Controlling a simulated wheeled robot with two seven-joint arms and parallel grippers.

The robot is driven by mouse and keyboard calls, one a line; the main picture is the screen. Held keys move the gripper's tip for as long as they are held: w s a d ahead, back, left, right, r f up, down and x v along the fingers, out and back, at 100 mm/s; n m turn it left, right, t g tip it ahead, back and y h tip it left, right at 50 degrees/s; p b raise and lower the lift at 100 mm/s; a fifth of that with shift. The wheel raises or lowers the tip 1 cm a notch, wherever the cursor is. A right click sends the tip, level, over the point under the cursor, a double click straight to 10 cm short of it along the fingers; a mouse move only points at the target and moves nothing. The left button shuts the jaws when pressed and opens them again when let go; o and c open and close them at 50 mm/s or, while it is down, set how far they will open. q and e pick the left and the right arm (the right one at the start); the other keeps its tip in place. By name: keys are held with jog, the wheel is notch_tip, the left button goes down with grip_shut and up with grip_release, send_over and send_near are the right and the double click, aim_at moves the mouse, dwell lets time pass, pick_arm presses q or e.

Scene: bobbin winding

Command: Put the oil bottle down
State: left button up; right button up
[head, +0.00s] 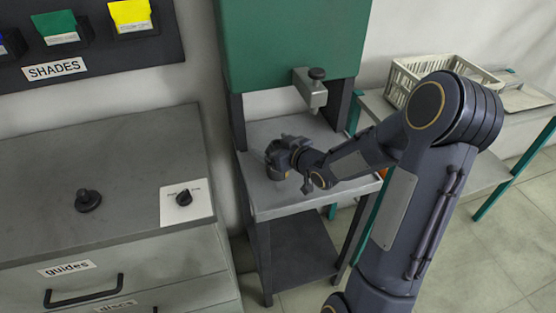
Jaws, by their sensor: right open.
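My right gripper (277,172) is low over the left part of the small grey metal stand's top (272,204), its fingers pointing down and left. It is open. I cannot make out an oil bottle clearly. The gripper and wrist cover the spot where one could stand. A small orange patch (382,172) shows past my right forearm at the stand's right edge, too little to identify. My left gripper is out of view.
A green machine housing (290,40) with a metal clamp (312,90) rises behind the stand. A grey drawer cabinet (110,150) with a black knob (88,200) and dial plate (187,203) stands left. A cream basket (405,82) sits on the right table.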

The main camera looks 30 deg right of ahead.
jog(key=c, duration=1.2)
jog(key=shift+c, duration=0.8)
jog(key=shift+r, duration=0.1)
jog(key=shift+r, duration=0.1)
